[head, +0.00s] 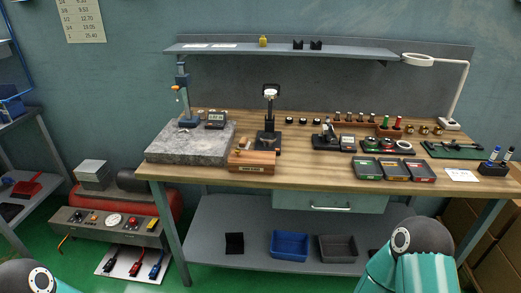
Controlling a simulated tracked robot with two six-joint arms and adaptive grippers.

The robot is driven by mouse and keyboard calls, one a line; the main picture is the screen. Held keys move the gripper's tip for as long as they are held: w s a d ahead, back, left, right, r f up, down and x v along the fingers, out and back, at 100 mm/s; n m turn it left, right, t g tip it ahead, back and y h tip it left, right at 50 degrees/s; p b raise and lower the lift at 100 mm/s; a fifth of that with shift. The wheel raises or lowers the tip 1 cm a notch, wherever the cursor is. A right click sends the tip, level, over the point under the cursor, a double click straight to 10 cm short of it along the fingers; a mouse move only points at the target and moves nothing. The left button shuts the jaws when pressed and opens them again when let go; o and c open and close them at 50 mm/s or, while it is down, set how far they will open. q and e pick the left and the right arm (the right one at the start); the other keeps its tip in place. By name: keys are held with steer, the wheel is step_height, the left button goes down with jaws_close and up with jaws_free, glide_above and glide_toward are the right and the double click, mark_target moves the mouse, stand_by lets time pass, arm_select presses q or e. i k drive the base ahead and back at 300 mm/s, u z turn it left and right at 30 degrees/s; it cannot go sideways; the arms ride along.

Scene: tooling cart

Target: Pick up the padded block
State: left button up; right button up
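I cannot tell for sure which item is the padded block. A small dark, square-looking item (234,243) sits on the lower shelf under the bench, left of the blue bin. A reddish-brown wooden block-like box (251,161) with a label on its front stands at the bench's front edge, right of the grey granite slab. Nothing is holding either one. Parts of my arms show at the bottom left and bottom right corners, but neither of my grippers is in view.
The wooden bench (300,177) holds a granite slab (185,150), gauges, trays (393,169) and a lamp (454,95). A blue bin (290,245) and grey bin (338,248) sit on the lower shelf. A red compressor (167,205) stands left. The bench's front middle has free room.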

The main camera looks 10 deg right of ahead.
mark_target(243, 144)
steer(key=u, duration=0.15)
steer(key=i, duration=0.9)
